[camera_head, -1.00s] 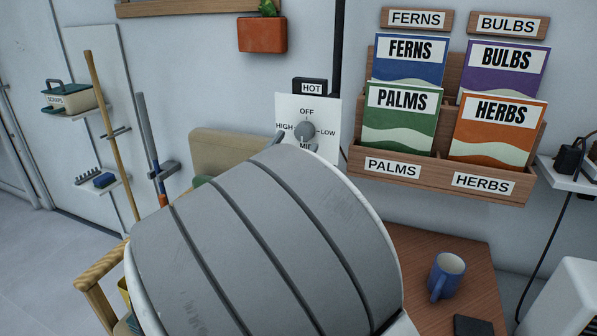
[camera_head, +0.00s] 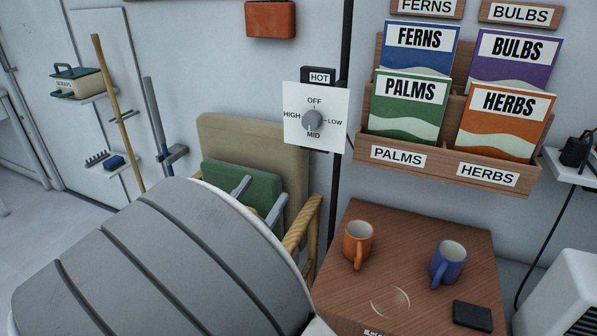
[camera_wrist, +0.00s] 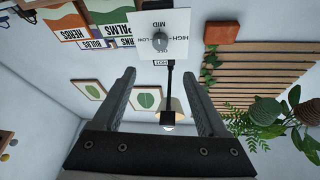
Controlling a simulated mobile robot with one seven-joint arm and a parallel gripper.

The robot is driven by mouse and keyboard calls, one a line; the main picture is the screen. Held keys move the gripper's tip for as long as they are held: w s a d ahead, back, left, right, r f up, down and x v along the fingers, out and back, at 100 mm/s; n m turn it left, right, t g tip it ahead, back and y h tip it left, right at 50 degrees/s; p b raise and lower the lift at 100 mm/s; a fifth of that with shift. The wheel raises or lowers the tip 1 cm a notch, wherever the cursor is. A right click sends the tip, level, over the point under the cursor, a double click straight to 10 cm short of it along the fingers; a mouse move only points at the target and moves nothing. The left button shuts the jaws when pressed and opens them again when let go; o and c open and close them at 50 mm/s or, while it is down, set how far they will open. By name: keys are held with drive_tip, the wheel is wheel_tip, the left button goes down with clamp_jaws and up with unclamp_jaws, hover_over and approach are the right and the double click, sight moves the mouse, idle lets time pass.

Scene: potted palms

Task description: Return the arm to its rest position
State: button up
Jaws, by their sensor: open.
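My gripper (camera_wrist: 162,75) is open and empty in the wrist view, its two dark fingers wide apart. In the head view its grey fingertips (camera_head: 258,199) show past my large grey arm link, in front of a green chair cushion (camera_head: 232,178). They are below and left of the white dial plate (camera_head: 317,112) and apart from it. The round grey knob (camera_head: 312,121) sits on that plate among OFF, LOW, MID and HIGH; its pale mark seems to face MID. The wrist view shows the knob (camera_wrist: 160,43) upside down, beyond the fingers. My link hides the rest of the gripper.
A wooden table (camera_head: 345,290) at lower right holds an orange mug (camera_head: 358,243), a blue mug (camera_head: 447,263) and a dark flat object (camera_head: 472,316). A seed-packet rack (camera_head: 450,158) hangs above. A wooden-armed chair (camera_head: 250,137) stands behind my gripper. A broom (camera_head: 117,115) leans at left.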

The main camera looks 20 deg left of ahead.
drive_tip(key=shift+w, duration=0.1)
drive_tip(key=w+d+r+n+g+y, duration=0.1)
drive_tip(key=w+d+g+y, duration=0.15)
drive_tip(key=w, duration=0.35)
drive_tip(key=w+d+r+g+y, duration=0.1)
drive_tip(key=w+d+g+y, duration=0.15)
drive_tip(key=w, duration=0.35)
drive_tip(key=d+r+n+g+y, duration=0.2)
drive_tip(key=d+g+y, duration=0.15)
drive_tip(key=d, duration=0.25)
drive_tip(key=s+d+f+n+g+h, duration=0.1)
drive_tip(key=s+d+f+g+h, duration=0.2)
drive_tip(key=s+d, duration=0.9)
drive_tip(key=s+d+f+n+g+h, duration=0.15)
drive_tip(key=s+d+g, duration=0.35)
drive_tip(key=s+d, duration=0.75)
wheel_tip(320, 180, up, 22)
drive_tip(key=w+p, duration=0.1)
drive_tip(key=p, duration=2.2)
drive_tip(key=shift+w+a+r+y, duration=0.15)
drive_tip(key=shift+w+r+y, duration=0.05)
drive_tip(key=shift+w+y, duration=0.1)
drive_tip(key=shift+m, duration=0.25)
